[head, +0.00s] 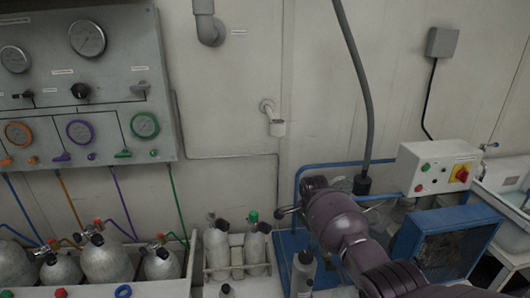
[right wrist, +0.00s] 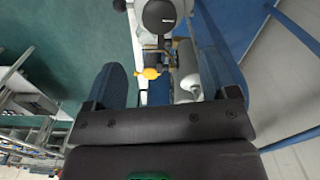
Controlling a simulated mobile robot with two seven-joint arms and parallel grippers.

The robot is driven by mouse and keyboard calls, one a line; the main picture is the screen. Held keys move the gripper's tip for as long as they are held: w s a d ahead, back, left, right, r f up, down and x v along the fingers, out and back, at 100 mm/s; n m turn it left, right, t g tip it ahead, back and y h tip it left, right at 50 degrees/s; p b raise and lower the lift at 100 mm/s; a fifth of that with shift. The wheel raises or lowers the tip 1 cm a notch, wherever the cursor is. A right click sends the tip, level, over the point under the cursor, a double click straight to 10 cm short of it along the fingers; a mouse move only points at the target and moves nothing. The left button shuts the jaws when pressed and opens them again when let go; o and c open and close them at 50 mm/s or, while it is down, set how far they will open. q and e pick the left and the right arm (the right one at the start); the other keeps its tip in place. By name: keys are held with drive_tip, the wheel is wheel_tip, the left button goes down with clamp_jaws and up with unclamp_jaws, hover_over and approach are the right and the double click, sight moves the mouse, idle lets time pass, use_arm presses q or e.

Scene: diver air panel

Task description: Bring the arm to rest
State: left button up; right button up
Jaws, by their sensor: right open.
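My right arm (head: 338,218) comes in from the lower right of the head view and reaches over the blue-framed compressor stand. Its gripper is mostly hidden behind the arm there. In the right wrist view my right gripper (right wrist: 166,82) has its two fingers wide apart, with a gap between them. Beyond the gap are a yellow fitting (right wrist: 150,73), a grey cylinder (right wrist: 187,80) and a round dark part (right wrist: 160,14). I see nothing held; whether the fingers touch any of these parts I cannot tell. My left gripper is not in view.
A grey panel (head: 110,104) with gauges and coloured valves hangs at the left. Below it stand several grey cylinders (head: 105,258); more stand in a white rack (head: 235,269). A white control box (head: 436,167) and blue guard (head: 408,238) are right of my arm. The wall's middle is fairly clear.

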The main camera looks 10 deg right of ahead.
drive_tip(key=w+a+r+n+t, duration=0.2)
drive_tip(key=w+r+n+t, duration=0.7)
drive_tip(key=r+n, duration=0.15)
drive_tip(key=s+d+f+n+t+b, duration=0.1)
drive_tip(key=s+f, duration=0.6)
drive_tip(key=s, duration=0.8)
drive_tip(key=s+d+f+n+b, duration=0.1)
drive_tip(key=s+d+f, duration=0.4)
drive_tip(key=s, duration=1.1)
drive_tip(key=s+d+f+n+t, duration=0.1)
drive_tip(key=s+d+f+n, duration=0.2)
drive_tip(key=s+f, duration=0.6)
drive_tip(key=s, duration=0.6)
drive_tip(key=shift+s+d+n+t+b, duration=0.2)
drive_tip(key=shift+s+n+t+b, duration=0.1)
drive_tip(key=shift+s+n+b, duration=0.1)
drive_tip(key=shift+f, duration=0.1)
